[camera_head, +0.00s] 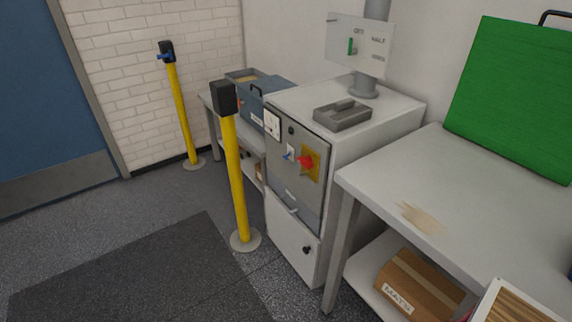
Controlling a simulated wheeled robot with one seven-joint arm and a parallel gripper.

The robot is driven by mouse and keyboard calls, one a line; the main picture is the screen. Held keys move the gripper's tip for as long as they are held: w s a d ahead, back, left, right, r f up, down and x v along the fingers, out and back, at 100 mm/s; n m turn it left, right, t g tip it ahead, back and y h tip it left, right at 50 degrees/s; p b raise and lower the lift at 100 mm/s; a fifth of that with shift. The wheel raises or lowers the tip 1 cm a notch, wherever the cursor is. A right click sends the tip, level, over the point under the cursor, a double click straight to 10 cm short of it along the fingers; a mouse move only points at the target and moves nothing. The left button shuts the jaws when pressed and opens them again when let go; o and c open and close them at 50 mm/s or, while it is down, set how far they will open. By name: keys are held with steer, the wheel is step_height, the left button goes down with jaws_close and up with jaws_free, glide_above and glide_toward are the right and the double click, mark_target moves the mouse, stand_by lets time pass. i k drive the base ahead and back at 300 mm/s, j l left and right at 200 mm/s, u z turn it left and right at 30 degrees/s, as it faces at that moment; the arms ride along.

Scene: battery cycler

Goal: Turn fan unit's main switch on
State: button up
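A white cabinet (370,142) with a grey front panel (283,172) stands in the middle of the head view; it looks like the fan unit. A red rotary handle (306,161) sits on a yellow plate (316,166) at the right of that panel, which looks like a main switch. Its exact setting is too small to read. A small light switch plate with a blue part (289,153) is just left of it. A white plate (272,124) is at the panel's upper left. My gripper is not in view.
Yellow posts, one near (236,180) and one far (182,115), stand left of the cabinet. The near one is close to its front. A white table (500,215) with a green case (515,95) is at right. Dark floor matting (130,275) lies clear at left front.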

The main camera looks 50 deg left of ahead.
mark_target(306, 162)
steer(key=u, duration=2)
steer(key=i+j, duration=0.1)
steer(key=j, duration=0.4)
steer(key=u, duration=0.05)
